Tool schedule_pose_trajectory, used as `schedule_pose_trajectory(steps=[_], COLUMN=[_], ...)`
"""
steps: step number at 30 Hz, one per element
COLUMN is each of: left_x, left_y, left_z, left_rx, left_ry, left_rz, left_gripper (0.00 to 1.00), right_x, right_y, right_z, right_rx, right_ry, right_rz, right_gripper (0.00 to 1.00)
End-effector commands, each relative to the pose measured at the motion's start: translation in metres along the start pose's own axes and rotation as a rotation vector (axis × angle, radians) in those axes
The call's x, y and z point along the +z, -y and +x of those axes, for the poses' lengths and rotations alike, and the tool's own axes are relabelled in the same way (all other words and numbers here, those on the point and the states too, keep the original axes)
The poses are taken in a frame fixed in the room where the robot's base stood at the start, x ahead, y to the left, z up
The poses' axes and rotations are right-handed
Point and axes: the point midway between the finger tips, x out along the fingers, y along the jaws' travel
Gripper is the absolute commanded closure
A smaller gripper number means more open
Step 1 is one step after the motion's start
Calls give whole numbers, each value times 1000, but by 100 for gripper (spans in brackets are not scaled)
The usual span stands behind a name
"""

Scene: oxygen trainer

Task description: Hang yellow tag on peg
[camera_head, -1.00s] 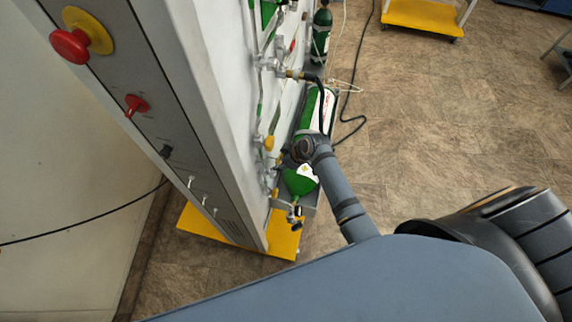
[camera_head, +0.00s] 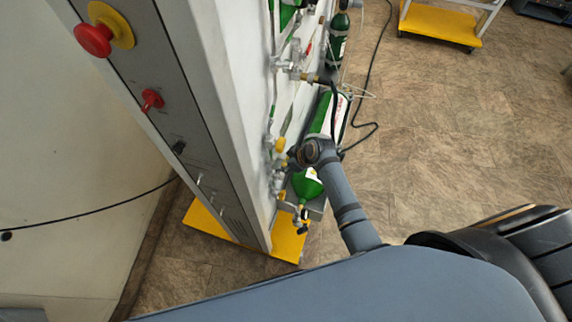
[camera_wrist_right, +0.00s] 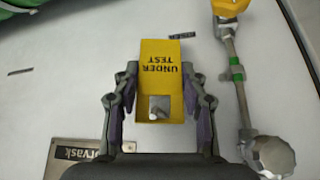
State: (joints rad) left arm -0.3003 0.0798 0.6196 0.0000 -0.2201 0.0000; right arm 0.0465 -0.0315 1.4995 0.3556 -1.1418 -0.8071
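The yellow tag (camera_wrist_right: 168,60), printed "UNDER TEST" and upside down in the right wrist view, lies between the fingers of my right gripper (camera_wrist_right: 160,92). My left gripper is not in view.
A metal pipe with a green band (camera_wrist_right: 237,75) and a silver fitting (camera_wrist_right: 272,155) stand close right of the gripper. The tall panel (camera_head: 225,120) carries valves and green cylinders (camera_head: 308,185). A yellow cart (camera_head: 440,22) stands far off; open floor lies to the right.

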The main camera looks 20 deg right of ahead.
Motion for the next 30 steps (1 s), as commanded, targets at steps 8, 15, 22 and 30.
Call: schedule_pose_trajectory(steps=[8,15,22,30], left_x=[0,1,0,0], left_y=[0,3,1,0], left_z=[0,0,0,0], left_rx=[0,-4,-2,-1], left_ry=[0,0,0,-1], left_rz=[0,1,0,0], left_gripper=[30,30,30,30], right_x=[0,0,1,1], right_y=[0,0,-1,-1], right_z=[0,-2,-43,-103], right_rx=[0,1,5,3], right_ry=[0,0,0,1], right_rz=[0,0,-3,-2], right_gripper=[31,31,31,31])
